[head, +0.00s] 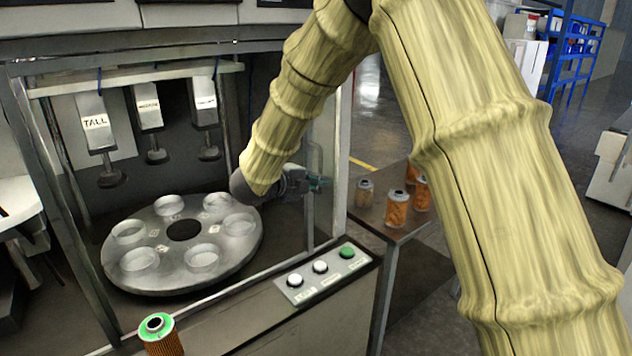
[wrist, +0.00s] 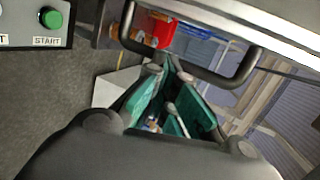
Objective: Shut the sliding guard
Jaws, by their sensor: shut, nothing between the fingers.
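The sliding guard's dark U-shaped handle (wrist: 192,68) crosses the top of the wrist view, fixed to a pale metal frame edge (wrist: 235,22). My gripper (wrist: 172,72) has teal finger pads and is shut and empty. Its fingertips lie at the handle's bar; I cannot tell whether they touch it. In the head view my gripper (head: 318,183) is at the right side of the machine opening, beside an upright metal frame member (head: 343,165). The handle is hard to make out there. The front of the turntable (head: 183,282) looks uncovered.
The turntable holds several empty cups under hanging plungers, one marked TALL (head: 97,125). A button panel (head: 322,275) with a green START button (wrist: 51,18) sits at the front. An orange filter with a green top (head: 160,335) stands at front left. More filters (head: 397,208) stand on a side table.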

